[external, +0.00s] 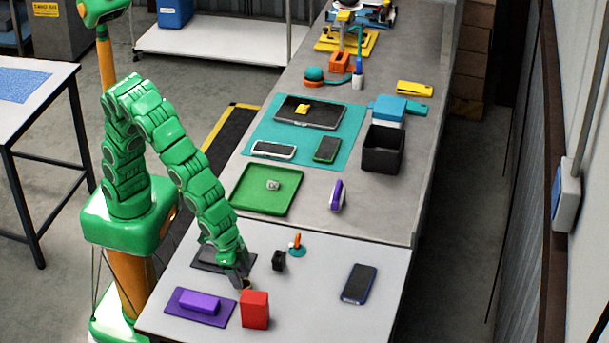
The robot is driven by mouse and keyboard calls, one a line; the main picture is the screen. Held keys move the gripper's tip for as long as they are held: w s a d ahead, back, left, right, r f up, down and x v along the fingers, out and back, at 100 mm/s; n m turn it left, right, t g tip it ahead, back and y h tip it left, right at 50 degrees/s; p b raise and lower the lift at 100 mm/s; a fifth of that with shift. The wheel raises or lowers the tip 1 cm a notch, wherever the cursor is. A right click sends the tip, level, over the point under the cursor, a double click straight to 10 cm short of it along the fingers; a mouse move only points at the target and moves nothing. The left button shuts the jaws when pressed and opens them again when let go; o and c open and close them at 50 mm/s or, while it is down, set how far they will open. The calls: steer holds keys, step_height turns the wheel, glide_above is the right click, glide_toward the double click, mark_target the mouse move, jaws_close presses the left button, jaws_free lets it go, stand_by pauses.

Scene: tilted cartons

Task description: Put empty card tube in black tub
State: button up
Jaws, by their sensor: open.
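The black tub (382,162) stands open at the top on the right part of the bench, beside the teal mat. My gripper (241,282) is low over the near, light-grey part of the bench, just behind the red box. It is open. A small brown round thing (247,284) shows at the fingertips and may be the card tube. It is mostly hidden by my gripper and the red box, and I cannot tell whether the fingers touch it.
The red box (255,310) and a purple block (200,302) on a purple mat stand close to my gripper. A small black thing (279,260), an orange-and-teal thing (297,246) and a phone (360,283) lie nearby. The green tray (250,202) and purple-and-white thing (337,196) are farther back.

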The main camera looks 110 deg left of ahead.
mark_target(243, 281)
steer(key=shift+x, duration=1.55)
steer(key=shift+s, duration=0.1)
steer(key=c, duration=0.9)
steer(key=shift+r, duration=0.25)
steer(key=v, duration=0.3)
steer(key=shift+w, duration=0.25)
steer(key=shift+s+a+r, duration=0.95)
steer(key=shift+s+r, duration=0.65)
steer(key=shift+s, duration=0.45)
steer(key=shift+s+a+r, duration=1)
steer(key=shift+s+r, duration=0.6)
steer(key=shift+s, duration=0.5)
steer(key=shift+s+a+r, duration=0.95)
steer(key=shift+s+r, duration=0.65)
steer(key=shift+s, duration=0.45)
